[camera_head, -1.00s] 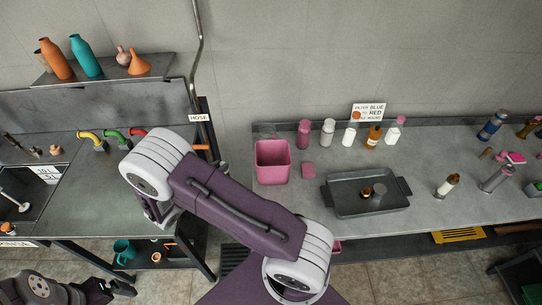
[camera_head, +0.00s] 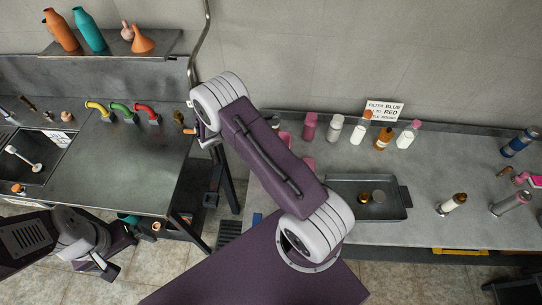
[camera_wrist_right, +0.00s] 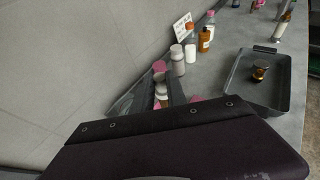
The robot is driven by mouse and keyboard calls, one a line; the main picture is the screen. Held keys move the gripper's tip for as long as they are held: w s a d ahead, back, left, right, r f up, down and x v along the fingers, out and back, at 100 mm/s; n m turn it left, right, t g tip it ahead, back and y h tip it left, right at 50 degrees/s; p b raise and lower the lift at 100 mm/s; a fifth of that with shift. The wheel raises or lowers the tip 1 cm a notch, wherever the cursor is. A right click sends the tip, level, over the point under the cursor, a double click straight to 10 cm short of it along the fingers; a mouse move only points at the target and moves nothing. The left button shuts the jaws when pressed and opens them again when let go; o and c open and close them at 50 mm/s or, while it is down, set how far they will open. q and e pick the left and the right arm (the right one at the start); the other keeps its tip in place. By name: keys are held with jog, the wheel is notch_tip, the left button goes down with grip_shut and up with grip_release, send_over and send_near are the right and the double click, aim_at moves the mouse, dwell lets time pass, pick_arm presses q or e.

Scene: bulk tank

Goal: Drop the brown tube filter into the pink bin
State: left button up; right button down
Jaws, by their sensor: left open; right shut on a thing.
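The pink bin (camera_head: 285,140) on the right-hand counter is almost wholly hidden behind my right arm in the head view; only a sliver of pink shows. My right gripper's dark fingers (camera_wrist_right: 152,96) show in the right wrist view, pointing along the wall towards the bottles. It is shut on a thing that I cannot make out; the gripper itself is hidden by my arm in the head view. I cannot pick out the brown tube filter for certain. My left gripper (camera_head: 106,268) is open, low at the left, in front of the sink counter.
A grey tray (camera_head: 340,210) with small round things stands on the counter, right of my arm. Several bottles (camera_head: 383,138) line the wall beneath a sign (camera_head: 384,111). A pink block (camera_head: 308,163) lies near the bin. The sink counter (camera_head: 110,170) is largely clear.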

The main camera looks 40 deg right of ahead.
aim_at(273, 128)
jog(key=f+b, duration=0.1)
jog(key=d+f, duration=0.1)
jog(key=f, duration=0.1)
jog(key=d+f+b, duration=0.1)
jog(key=f, duration=0.1)
jog(key=shift+b, duration=0.35)
jog(key=shift+f, duration=0.3)
jog(key=shift+a+r, duration=0.15)
jog(key=shift+a, duration=0.45)
jog(key=c, duration=1.5)
grip_release()
jog(key=shift+d, duration=0.1)
jog(key=shift+o, duration=1.2)
jog(key=shift+d, duration=0.1)
pick_arm(q)
jog(key=f, duration=0.1)
jog(key=d+f, duration=0.1)
jog(key=f, duration=0.1)
jog(key=shift+d+f, duration=0.15)
jog(key=shift+d, duration=0.1)
pick_arm(e)
jog(key=shift+d, duration=0.15)
